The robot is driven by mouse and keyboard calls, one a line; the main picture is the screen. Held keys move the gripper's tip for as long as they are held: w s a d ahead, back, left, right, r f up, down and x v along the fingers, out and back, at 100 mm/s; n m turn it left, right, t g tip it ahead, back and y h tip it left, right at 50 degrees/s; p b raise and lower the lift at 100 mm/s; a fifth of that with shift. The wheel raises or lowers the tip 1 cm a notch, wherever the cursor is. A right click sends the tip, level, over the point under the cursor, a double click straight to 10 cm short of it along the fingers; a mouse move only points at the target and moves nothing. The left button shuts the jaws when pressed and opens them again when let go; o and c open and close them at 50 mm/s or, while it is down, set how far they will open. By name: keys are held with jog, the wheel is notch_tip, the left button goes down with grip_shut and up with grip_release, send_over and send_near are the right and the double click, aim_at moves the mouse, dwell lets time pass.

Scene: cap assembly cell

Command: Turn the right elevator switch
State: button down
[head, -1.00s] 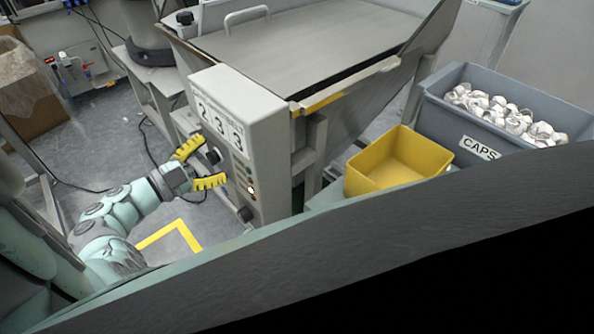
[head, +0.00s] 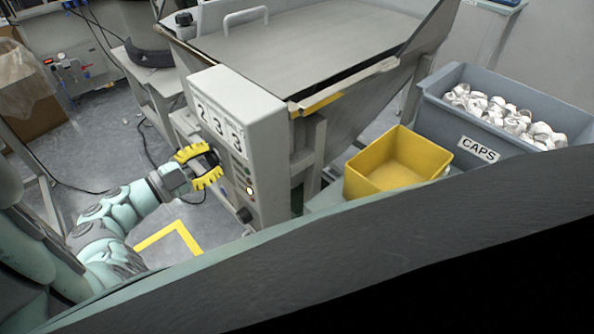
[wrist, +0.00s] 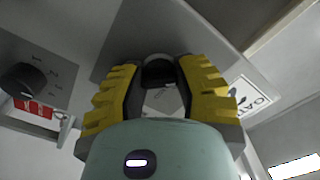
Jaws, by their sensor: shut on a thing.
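The grey control box (head: 262,140) stands at the front corner of the hopper and carries the digits 2, 3, 3, small buttons and black knobs. My gripper (head: 215,166) is at the left face of this box, with its yellow-padded fingers shut on a black rotary switch (wrist: 158,75). In the wrist view the fingers flank the switch on both sides. A second black knob (wrist: 22,80) with a number scale beside it is at the left of the wrist view. A black knob (head: 244,214) also shows low on the box in the head view. The switch's exact angle is hard to tell.
The metal hopper (head: 310,45) lies behind the box. A yellow bin (head: 360,188) and a grey bin (head: 432,112) labelled CAPS, full of white caps, stand to the right. Cables lie on the floor at the left, and yellow tape (head: 160,235) marks the floor below my arm.

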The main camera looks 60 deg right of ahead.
jog(key=shift+f, duration=0.1)
jog(key=m+b, duration=0.3)
jog(key=m, duration=0.1)
jog(key=shift+f, duration=0.25)
jog(key=m+b, duration=0.4)
jog(key=b, duration=0.1)
jog(key=shift+s+f+b, duration=0.1)
jog(key=shift+b, duration=0.3)
jog(key=m+b, duration=0.4)
jog(key=b, duration=0.1)
jog(key=m+b, duration=0.3)
jog(key=b, duration=0.2)
jog(key=shift+r+m+b, duration=0.25)
jog(key=shift+m+b, duration=0.75)
jog(key=shift+b, duration=0.2)
jog(key=shift+r+m+b, duration=0.2)
jog(key=shift+m+b, duration=0.2)
jog(key=shift+b, duration=0.05)
